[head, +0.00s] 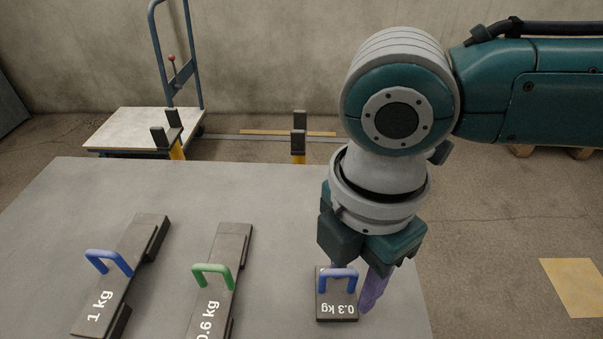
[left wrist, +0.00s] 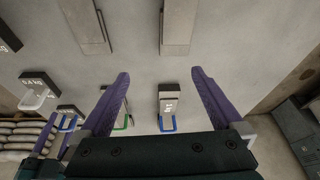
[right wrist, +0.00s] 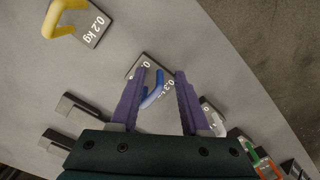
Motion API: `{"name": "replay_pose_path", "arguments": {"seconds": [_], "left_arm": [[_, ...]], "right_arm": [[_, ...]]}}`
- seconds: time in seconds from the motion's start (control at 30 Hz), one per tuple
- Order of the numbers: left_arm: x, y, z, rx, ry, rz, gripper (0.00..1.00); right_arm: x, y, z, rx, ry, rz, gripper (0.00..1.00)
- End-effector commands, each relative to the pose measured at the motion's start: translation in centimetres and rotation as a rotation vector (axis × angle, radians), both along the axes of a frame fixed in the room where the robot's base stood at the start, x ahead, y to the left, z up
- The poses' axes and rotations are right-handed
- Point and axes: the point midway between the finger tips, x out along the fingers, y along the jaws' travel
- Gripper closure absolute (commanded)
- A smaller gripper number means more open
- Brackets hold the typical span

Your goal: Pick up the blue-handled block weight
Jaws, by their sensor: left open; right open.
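The blue-handled block weight (head: 337,306) is a dark block marked 0.3 kg on the grey table, below my right gripper. It also shows in the right wrist view (right wrist: 138,68), with its blue handle (right wrist: 153,90) between the purple fingers. My right gripper (right wrist: 161,72) is open, pointing down, with one finger on each side of the handle. In the head view one finger (head: 374,290) is right of the handle; the other is mostly hidden. My left gripper (left wrist: 160,73) is open and empty in the left wrist view, outside the head view.
Long bars marked 1 kg (head: 103,293), with a blue handle, and 0.6 kg (head: 218,290), with a green handle, lie to the left on the table (head: 270,190). A yellow-handled 0.2 kg weight (right wrist: 92,26) is near. A trolley (head: 130,128) stands behind.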

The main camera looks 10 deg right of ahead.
Motion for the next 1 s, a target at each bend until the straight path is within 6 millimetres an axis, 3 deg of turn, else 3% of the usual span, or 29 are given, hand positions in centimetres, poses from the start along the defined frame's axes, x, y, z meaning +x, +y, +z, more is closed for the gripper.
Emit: {"name": "replay_pose_path", "arguments": {"seconds": [0.07,0.5,1.0], "left_arm": [[-0.01,0.00,0.02,0.000,0.000,0.000,0.00],[-0.02,0.00,0.00,0.000,0.001,0.001,0.00],[-0.03,0.01,-0.01,0.000,0.001,0.001,0.00]], "right_arm": [[-0.01,0.02,0.04,0.000,0.000,0.000,0.54],[-0.02,0.02,0.06,0.001,0.000,0.000,1.00],[-0.02,-0.01,0.05,0.000,0.001,-0.001,1.00]]}}
